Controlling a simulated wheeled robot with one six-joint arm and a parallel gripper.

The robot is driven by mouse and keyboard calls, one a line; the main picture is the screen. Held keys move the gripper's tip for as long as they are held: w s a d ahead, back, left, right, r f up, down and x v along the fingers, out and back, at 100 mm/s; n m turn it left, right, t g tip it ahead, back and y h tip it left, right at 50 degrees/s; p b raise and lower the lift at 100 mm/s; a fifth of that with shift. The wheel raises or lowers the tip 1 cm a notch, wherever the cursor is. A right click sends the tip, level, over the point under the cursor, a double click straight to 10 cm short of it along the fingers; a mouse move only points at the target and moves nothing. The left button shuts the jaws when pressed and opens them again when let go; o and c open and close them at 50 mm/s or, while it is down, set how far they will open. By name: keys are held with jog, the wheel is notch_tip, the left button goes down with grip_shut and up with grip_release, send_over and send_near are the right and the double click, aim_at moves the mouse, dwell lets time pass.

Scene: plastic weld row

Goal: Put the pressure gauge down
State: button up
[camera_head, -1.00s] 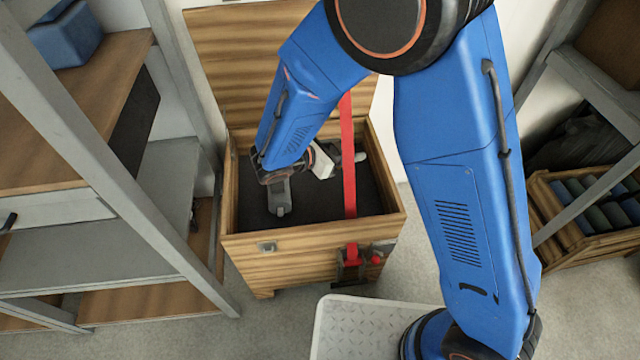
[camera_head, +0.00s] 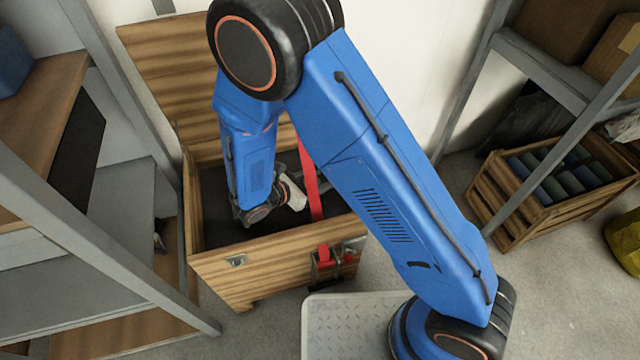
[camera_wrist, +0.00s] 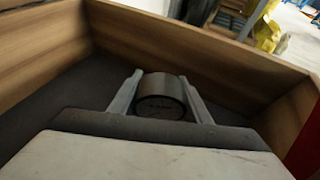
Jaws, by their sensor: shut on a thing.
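The pressure gauge (camera_wrist: 161,98) shows in the wrist view as a short dark grey cylinder with a darker round face. My gripper (camera_wrist: 161,92) is shut on it, one pale finger on each side. Both are inside an open wooden chest with a dark floor; the chest's front wall (camera_head: 280,268) shows in the head view. In the head view my arm reaches down into the chest and hides the gauge and the fingertips. I cannot tell whether the gauge touches the chest floor.
A red strap (camera_head: 308,180) runs across the chest's right part. The chest's lid (camera_head: 165,75) stands open at the back. Metal shelving (camera_head: 100,225) is close on the left. A wooden crate of rolls (camera_head: 500,205) stands on the right.

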aim_at(312, 184)
jog(key=shift+f, duration=1.25)
jog(key=o, duration=1.2)
jog(key=shift+f, duration=0.1)
jog(key=shift+v, duration=3.8)
